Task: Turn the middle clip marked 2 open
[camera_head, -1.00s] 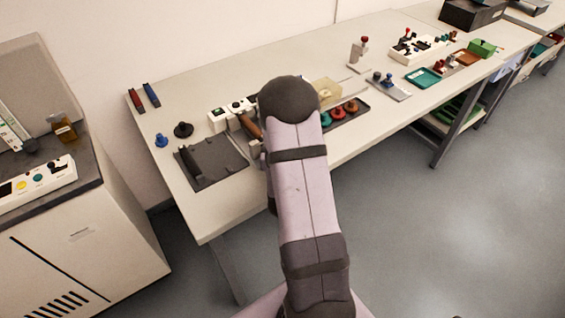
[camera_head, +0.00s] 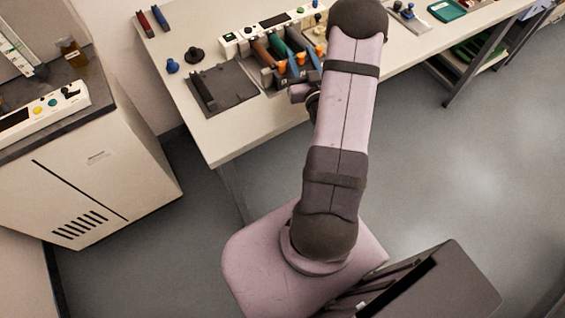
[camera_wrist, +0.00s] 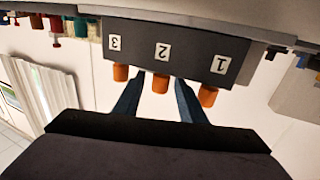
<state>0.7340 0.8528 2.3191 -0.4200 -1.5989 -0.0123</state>
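A dark block (camera_wrist: 188,40) carries labels 3, 2 and 1 from left to right, upside down in the wrist view. An orange clip sticks out by each label. The middle clip (camera_wrist: 160,86) is by label 2, with clip 3 (camera_wrist: 121,73) to its left and clip 1 (camera_wrist: 207,97) to its right. My gripper (camera_wrist: 160,77) is open, its two bluish fingers either side of the middle clip; I cannot tell whether they touch it.
Brown, green and blue cartridges lie in the block, with a white control panel (camera_head: 275,28) behind. A dark flat plate (camera_head: 226,88) and a black knob (camera_head: 194,55) are to the left on the bench. The bench's front left corner is clear.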

